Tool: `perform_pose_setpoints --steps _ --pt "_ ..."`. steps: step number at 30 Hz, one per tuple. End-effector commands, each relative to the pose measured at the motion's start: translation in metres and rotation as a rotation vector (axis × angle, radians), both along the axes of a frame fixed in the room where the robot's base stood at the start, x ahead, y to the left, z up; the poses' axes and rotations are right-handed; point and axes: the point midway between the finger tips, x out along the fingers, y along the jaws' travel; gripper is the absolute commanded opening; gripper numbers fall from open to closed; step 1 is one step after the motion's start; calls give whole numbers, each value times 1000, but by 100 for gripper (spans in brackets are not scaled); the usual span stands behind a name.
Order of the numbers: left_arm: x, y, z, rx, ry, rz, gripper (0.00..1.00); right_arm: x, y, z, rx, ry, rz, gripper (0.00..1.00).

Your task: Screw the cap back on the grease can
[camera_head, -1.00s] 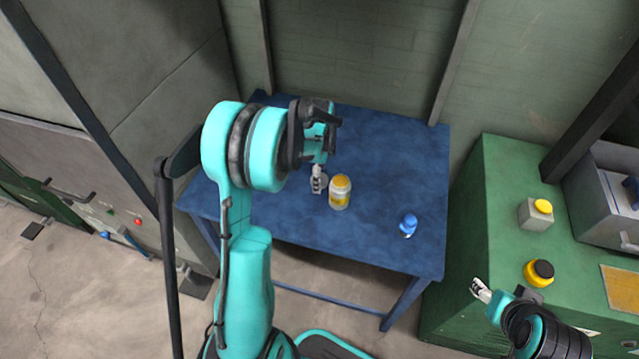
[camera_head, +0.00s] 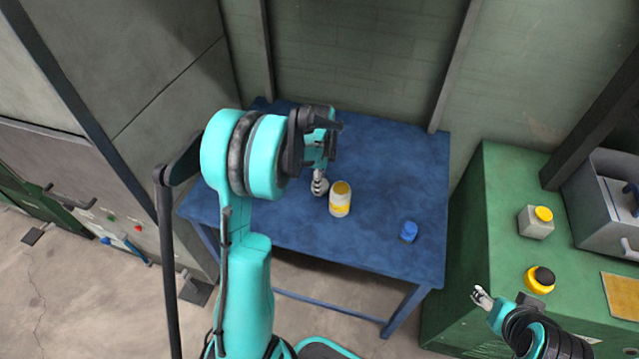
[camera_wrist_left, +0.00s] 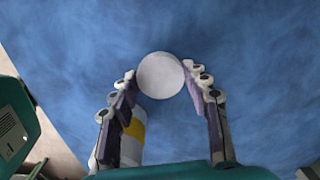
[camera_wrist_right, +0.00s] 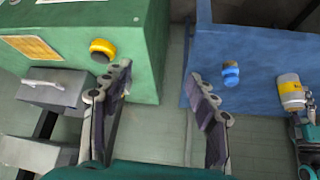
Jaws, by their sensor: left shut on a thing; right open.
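The grease can (camera_head: 340,203) stands upright on the blue table, white with a yellow band and a yellowish top. It also shows in the right wrist view (camera_wrist_right: 292,95) and partly behind a finger in the left wrist view (camera_wrist_left: 135,125). My left gripper (camera_head: 319,186) is just left of the can. In the left wrist view (camera_wrist_left: 163,80) its fingertips are shut on a round pale grey disc, the cap (camera_wrist_left: 160,75). The cap appears beside the can, apart from its top. My right gripper (camera_head: 482,298) is open and empty, away from the table at the lower right.
The blue table (camera_head: 400,165) is mostly bare. A small blue object (camera_head: 409,231) stands right of the can. A green cabinet (camera_head: 510,200) at the right carries a grey box with a yellow top (camera_head: 538,220) and a yellow-black knob (camera_head: 540,279).

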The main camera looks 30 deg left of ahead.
Motion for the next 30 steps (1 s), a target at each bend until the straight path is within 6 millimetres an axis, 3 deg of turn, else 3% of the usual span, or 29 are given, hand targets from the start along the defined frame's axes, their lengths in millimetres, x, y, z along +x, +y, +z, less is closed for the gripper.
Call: perform_pose_setpoints --steps 6,13,26,29,30 --pt "0 0 48 0 0 0 38 0 0 22 0 0 0 59" --pt "0 0 84 0 0 0 38 0 0 35 0 0 0 59" --pt "0 0 92 0 0 0 38 0 0 36 0 0 0 59" --pt "0 0 91 0 0 0 38 0 0 36 0 0 0 75" --pt "0 0 91 0 0 0 38 1 0 36 -2 0 -1 75"
